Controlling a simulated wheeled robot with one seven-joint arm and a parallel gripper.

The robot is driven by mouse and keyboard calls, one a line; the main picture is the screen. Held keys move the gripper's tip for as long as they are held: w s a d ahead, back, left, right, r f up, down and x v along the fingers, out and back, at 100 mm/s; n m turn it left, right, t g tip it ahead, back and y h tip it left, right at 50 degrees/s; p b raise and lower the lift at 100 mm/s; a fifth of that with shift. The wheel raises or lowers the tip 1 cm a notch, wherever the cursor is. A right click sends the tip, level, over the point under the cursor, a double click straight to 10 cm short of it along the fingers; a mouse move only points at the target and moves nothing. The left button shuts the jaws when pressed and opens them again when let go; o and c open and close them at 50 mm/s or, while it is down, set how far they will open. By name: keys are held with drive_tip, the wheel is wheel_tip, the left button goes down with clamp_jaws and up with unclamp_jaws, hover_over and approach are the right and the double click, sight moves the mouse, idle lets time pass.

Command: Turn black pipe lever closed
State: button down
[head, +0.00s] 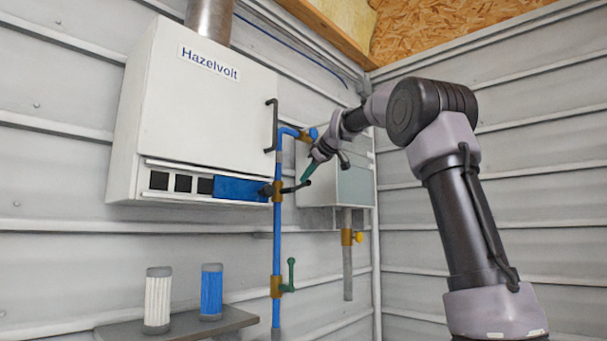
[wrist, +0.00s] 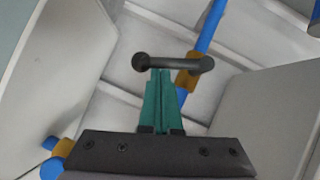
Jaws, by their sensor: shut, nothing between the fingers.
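The black lever (head: 295,187) sits on a brass valve (head: 277,191) on the vertical blue pipe (head: 277,240). It points out to the right, across the pipe, and ends in a round knob. In the wrist view the black lever (wrist: 175,64) lies across the picture, with the brass valve (wrist: 188,79) behind its right end. My gripper (head: 304,179) has green fingers, shut and empty, pointing down at the lever's knob end. In the wrist view the fingertips of my gripper (wrist: 161,72) are at the lever, near its knob; I cannot tell whether they touch.
The white Hazelvolt cabinet (head: 205,105) stands left of the pipe, with a black handle (head: 272,125). A grey box (head: 355,185) is close behind my gripper. A green lever (head: 290,272) is lower on the pipe. A shelf (head: 185,330) holds two filters. The right wall side is free.

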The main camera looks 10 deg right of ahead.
drive_tip(key=shift+w+d+f+m+g+y, duration=0.3)
drive_tip(key=shift+f+m+g+y, duration=0.15)
drive_tip(key=shift+f+m+y, duration=0.1)
drive_tip(key=shift+w+d+f+m+g+y, duration=0.15)
drive_tip(key=shift+d+f+m+g+y, duration=0.15)
drive_tip(key=shift+f+m+g+y, duration=0.2)
